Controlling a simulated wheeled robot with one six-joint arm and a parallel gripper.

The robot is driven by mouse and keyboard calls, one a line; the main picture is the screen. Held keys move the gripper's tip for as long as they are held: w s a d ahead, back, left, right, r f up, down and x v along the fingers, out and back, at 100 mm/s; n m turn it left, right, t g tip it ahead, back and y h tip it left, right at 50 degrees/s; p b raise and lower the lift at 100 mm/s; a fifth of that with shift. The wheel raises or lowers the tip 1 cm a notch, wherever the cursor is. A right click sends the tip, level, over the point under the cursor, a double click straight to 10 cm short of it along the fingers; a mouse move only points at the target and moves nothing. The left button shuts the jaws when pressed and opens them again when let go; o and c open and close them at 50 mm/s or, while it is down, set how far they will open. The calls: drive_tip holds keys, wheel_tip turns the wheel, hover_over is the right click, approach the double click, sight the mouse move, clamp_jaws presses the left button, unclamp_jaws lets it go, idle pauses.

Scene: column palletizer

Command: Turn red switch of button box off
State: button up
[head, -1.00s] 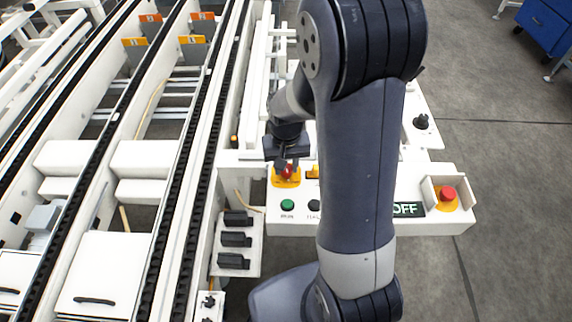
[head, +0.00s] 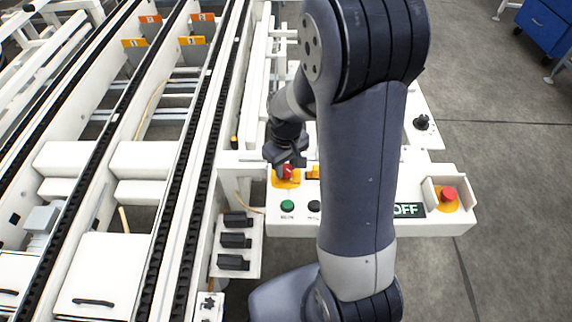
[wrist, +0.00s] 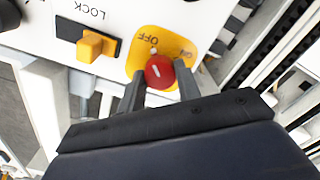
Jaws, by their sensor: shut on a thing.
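The red switch (wrist: 159,72) is a round red knob with a white mark, on a yellow plate (wrist: 143,45) labelled OFF, in the wrist view. In the head view the red switch (head: 288,171) shows at the left end of the white button box (head: 352,226). My gripper (wrist: 158,88) has its two grey fingers on either side of the knob and is shut on it. In the head view my gripper (head: 286,166) is above the yellow plate, and it hides part of the switch.
A yellow LOCK switch (wrist: 97,46) sits beside the red one. The box also carries a green button (head: 288,205), a black button (head: 314,207), an OFF display (head: 408,210) and a red emergency button (head: 448,194). A conveyor (head: 190,180) runs along the left.

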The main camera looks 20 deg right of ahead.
sight(286, 168)
idle(0.3)
drive_tip(key=o, duration=1)
wheel_tip(286, 168, up, 11)
drive_tip(key=shift+f+p, duration=0.1)
drive_tip(key=shift+p, duration=0.35)
drive_tip(key=shift+f, duration=0.1)
wheel_tip(286, 168, down, 11)
drive_tip(key=shift+r+b, duration=0.15)
drive_tip(key=shift+b, duration=0.35)
drive_tip(key=shift+r, duration=0.1)
